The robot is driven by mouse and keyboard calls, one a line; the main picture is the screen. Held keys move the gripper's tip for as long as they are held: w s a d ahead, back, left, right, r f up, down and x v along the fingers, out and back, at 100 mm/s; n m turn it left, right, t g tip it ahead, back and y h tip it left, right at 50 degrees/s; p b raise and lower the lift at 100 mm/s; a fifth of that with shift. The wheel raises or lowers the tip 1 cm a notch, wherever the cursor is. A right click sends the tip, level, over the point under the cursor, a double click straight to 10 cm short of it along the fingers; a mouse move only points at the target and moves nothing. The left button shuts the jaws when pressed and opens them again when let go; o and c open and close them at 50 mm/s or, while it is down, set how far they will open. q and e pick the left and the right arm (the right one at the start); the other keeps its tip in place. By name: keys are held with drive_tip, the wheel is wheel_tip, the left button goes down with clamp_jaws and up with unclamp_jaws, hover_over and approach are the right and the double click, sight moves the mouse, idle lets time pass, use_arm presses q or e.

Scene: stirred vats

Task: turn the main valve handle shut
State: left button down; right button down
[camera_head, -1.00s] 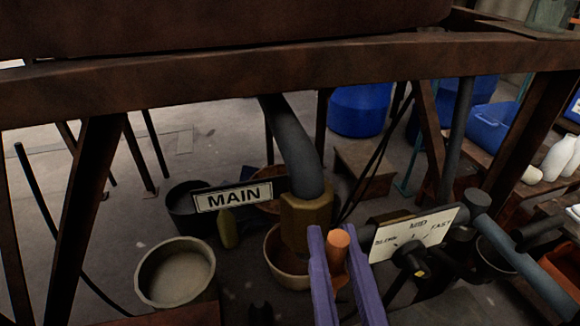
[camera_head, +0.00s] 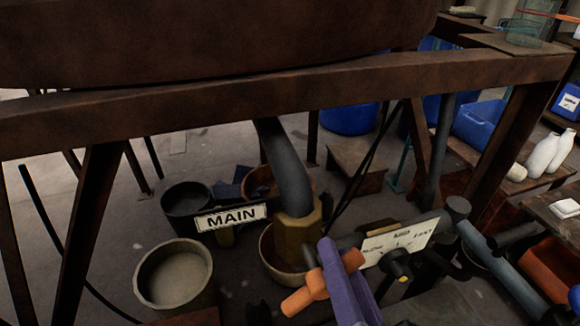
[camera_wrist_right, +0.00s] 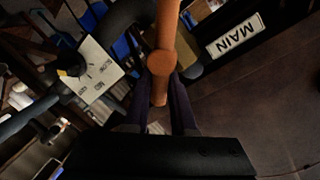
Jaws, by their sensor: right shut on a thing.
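The orange valve handle (camera_head: 313,286) is a round bar in front of the brass valve body (camera_head: 297,238) on a grey pipe, beside the MAIN sign (camera_head: 231,217). My right gripper (camera_head: 333,262), with purple fingers, is shut on the handle. The bar sticks out on both sides of the fingers and slants from lower left to upper right. In the right wrist view the handle (camera_wrist_right: 164,45) runs up between the fingertips (camera_wrist_right: 160,82), with a round end facing the camera. The fingers hide part of it. My left gripper is not in view.
A rusty beam (camera_head: 300,98) crosses above the valve. A white dial plate (camera_head: 398,245) with a black knob stands close at right. A beige bowl (camera_head: 146,290) and a dark tub (camera_head: 180,208) stand at left. Open floor lies behind.

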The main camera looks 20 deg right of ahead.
drive_tip(key=shift+d+f+m+y, duration=0.15)
drive_tip(key=shift+m, duration=0.45)
drive_tip(key=shift+d+f+m+y, duration=0.1)
drive_tip(key=shift+f+m+y, duration=0.05)
drive_tip(key=shift+m, duration=0.45)
drive_tip(key=shift+d+f+m+g+y, duration=0.1)
drive_tip(key=shift+f+m+g+y, duration=0.2)
drive_tip(key=shift+m, duration=0.4)
drive_tip(key=shift+d+f+m+y+b, duration=0.1)
drive_tip(key=shift+f+m+y+b, duration=0.2)
drive_tip(key=shift+m, duration=0.6)
drive_tip(key=shift+f+m+y+b, duration=0.15)
drive_tip(key=shift+m+y+b, duration=0.2)
drive_tip(key=shift+m, duration=0.55)
drive_tip(key=c, duration=0.8)
unclamp_jaws()
drive_tip(key=shift+o, duration=0.2)
drive_tip(key=shift+s, duration=0.1)
